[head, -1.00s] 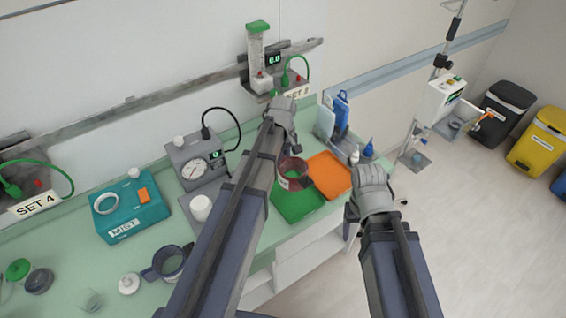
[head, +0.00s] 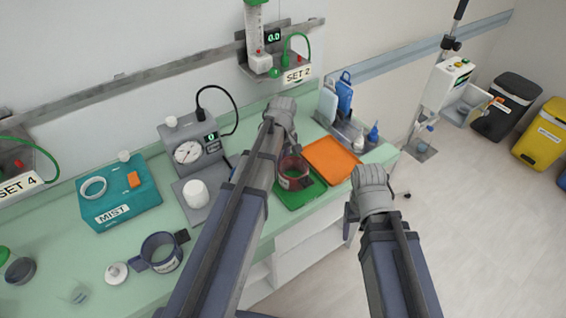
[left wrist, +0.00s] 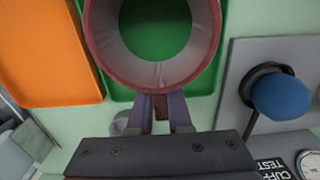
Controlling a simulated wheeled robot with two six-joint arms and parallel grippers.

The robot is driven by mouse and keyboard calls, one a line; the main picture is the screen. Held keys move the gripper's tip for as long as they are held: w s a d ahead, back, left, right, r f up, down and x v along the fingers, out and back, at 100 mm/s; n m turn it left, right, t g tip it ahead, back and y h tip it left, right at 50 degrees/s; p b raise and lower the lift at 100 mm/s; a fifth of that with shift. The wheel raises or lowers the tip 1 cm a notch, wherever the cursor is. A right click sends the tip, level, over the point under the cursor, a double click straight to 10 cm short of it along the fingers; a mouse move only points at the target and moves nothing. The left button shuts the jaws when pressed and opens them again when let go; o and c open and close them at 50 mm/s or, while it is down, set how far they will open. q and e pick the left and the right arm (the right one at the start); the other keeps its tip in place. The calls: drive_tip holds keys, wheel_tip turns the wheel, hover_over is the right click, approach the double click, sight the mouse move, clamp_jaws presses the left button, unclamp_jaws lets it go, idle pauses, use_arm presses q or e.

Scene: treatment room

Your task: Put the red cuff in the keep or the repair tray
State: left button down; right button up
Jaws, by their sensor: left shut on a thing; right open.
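The red cuff (head: 291,183) is a dark red open ring, seen over the green tray (head: 294,203) in the head view. My left gripper (left wrist: 161,112) is shut on the near wall of the cuff (left wrist: 155,85). In the left wrist view the green tray floor shows through the ring. I cannot tell whether the cuff touches the tray. The orange tray (head: 334,160) lies beside the green one, flat and empty. No keep or repair wording is legible. My right gripper (head: 352,212) is open and empty, off the bench's front edge.
A grey gauge unit (head: 187,150) stands left of my left arm, with a white roll before it. A teal MIST box (head: 120,195) and a blue cuff (head: 162,252) are further left. Bottles (head: 344,95) stand behind the orange tray.

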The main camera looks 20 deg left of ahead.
use_arm(q)
drive_tip(key=c, duration=0.8)
unclamp_jaws()
drive_tip(key=shift+o, duration=0.2)
drive_tip(key=shift+r, duration=0.1)
wheel_tip(320, 180, up, 7)
drive_tip(key=p, duration=0.7)
drive_tip(key=shift+s+d, duration=0.1)
drive_tip(key=shift+s, duration=0.35)
drive_tip(key=s+d+m, duration=0.1)
drive_tip(key=s+m, duration=0.2)
drive_tip(key=s+d+m, duration=0.1)
drive_tip(key=s+m, duration=0.2)
drive_tip(key=s, duration=0.1)
drive_tip(key=s+d+m, duration=0.1)
drive_tip(key=s+m, duration=0.3)
drive_tip(key=shift+s+d+t, duration=0.15)
drive_tip(key=shift+d+t, duration=0.15)
drive_tip(key=shift+t, duration=0.1)
drive_tip(key=s+d+m+g+y, duration=0.1)
drive_tip(key=s+d+m, duration=0.3)
drive_tip(key=d, duration=0.7)
drive_tip(key=shift+s, duration=0.8)
